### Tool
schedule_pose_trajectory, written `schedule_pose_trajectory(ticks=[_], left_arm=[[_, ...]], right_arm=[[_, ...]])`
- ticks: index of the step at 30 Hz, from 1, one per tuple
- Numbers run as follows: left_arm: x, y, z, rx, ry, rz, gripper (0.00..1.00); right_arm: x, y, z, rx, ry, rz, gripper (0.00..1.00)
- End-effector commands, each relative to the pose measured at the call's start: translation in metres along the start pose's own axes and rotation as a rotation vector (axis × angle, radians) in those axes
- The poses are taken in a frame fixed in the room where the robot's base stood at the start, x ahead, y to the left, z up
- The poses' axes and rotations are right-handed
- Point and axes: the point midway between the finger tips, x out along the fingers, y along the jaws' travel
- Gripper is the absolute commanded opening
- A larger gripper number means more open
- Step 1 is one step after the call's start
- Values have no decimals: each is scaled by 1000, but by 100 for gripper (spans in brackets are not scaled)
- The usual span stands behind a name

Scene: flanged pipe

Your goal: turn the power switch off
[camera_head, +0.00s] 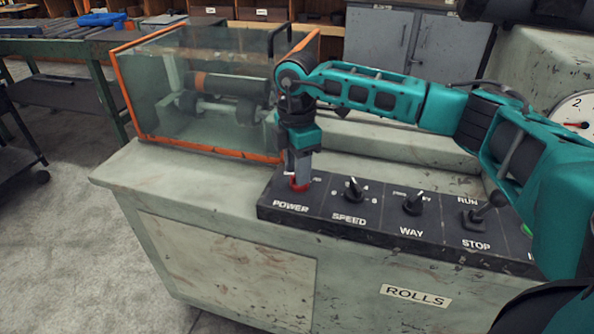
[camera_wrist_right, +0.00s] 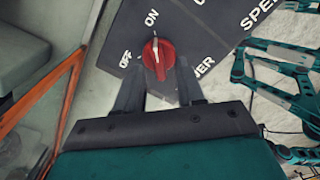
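The power switch is a red round knob with a white pointer line, seen close in the right wrist view (camera_wrist_right: 158,54). The pointer's line runs toward the ON label, with OFF to the left of it. In the head view, only a little of the red knob (camera_head: 299,186) shows above the POWER label. My right gripper (camera_head: 300,172) points down over it. In the right wrist view, my right gripper's fingers (camera_wrist_right: 160,72) are apart, one on each side of the knob's near edge. I cannot tell whether they touch it. My left gripper is not in view.
The black control panel (camera_head: 340,226) also carries a SPEED knob (camera_head: 353,189), a WAY knob (camera_head: 413,203) and a RUN/STOP lever (camera_head: 480,211), all right of the power switch. A glass guard box with orange edges (camera_head: 180,128) stands behind the gripper. A gauge (camera_head: 575,121) is at right.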

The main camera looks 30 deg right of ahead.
Motion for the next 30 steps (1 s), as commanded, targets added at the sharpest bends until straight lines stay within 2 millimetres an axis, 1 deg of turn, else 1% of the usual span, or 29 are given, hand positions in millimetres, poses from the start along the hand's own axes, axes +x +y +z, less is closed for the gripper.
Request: schedule_pose_trajectory(ticks=[1, 4, 12, 14, 24, 30], left_arm=[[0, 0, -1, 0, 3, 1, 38], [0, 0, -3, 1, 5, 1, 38], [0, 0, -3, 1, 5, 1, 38], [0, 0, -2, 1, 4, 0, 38], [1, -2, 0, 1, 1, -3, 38], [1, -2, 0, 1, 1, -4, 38]], right_arm=[[5, 0, 0, 0, 0, 0, 38], [9, 0, 0, 0, -1, -1, 38], [10, 0, 0, 0, 0, 0, 38], [10, 0, 0, -1, 0, 0, 34], [10, 0, 0, -1, 0, 0, 1], [10, 0, 0, -1, 1, 0, 0]])
